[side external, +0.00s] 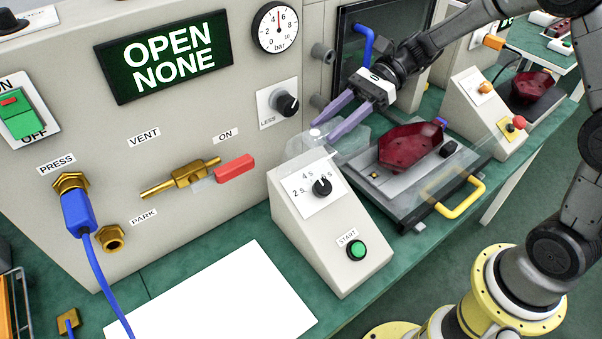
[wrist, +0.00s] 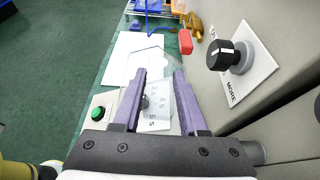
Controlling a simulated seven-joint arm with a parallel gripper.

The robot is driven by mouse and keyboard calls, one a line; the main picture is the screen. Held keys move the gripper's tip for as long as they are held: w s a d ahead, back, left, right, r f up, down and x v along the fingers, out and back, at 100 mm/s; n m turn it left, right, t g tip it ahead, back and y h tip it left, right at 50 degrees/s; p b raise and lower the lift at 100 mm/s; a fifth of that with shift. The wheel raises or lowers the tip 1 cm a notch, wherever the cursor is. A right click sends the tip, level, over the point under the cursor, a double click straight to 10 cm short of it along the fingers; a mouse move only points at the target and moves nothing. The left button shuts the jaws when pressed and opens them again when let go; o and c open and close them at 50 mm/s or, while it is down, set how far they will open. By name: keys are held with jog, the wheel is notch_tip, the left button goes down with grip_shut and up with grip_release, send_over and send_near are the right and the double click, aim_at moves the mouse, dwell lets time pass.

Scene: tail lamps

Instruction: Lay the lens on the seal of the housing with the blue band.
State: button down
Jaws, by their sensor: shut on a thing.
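My gripper (side external: 325,130), with purple fingers, is shut on the clear lens (side external: 350,142) above the back of the sloped timer box. In the wrist view, the lens shows as a faint clear outline (wrist: 147,58) by the fingertips (wrist: 160,74). A dark red housing (side external: 408,150) lies in the open tray (side external: 400,207), right of my gripper and apart from the lens. A small blue-violet part (side external: 440,122) shows at its far right end; I cannot tell if it is the band. Another red housing (side external: 530,87) sits farther right. The seal cannot be made out.
The timer box (side external: 337,240) with a green START button stands below my gripper. The machine panel (side external: 240,100) with a pressure gauge and black knob is close on the left. A yellow handle (side external: 457,200) fronts the tray. A white sheet (side external: 215,305) lies at the front.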

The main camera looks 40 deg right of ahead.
jog(key=d+f, duration=0.1)
jog(key=d, duration=1.2)
jog(key=s+d+f, duration=0.1)
jog(key=d+f, duration=0.1)
jog(key=d, duration=1.1)
jog(key=shift+s+d, duration=0.3)
jog(key=shift+f, duration=0.1)
jog(key=shift+f, duration=2.75)
jog(key=shift+f, duration=0.25)
jog(key=shift+f, duration=0.9)
jog(key=shift+c, duration=1.8)
grip_release()
jog(key=shift+f, duration=0.1)
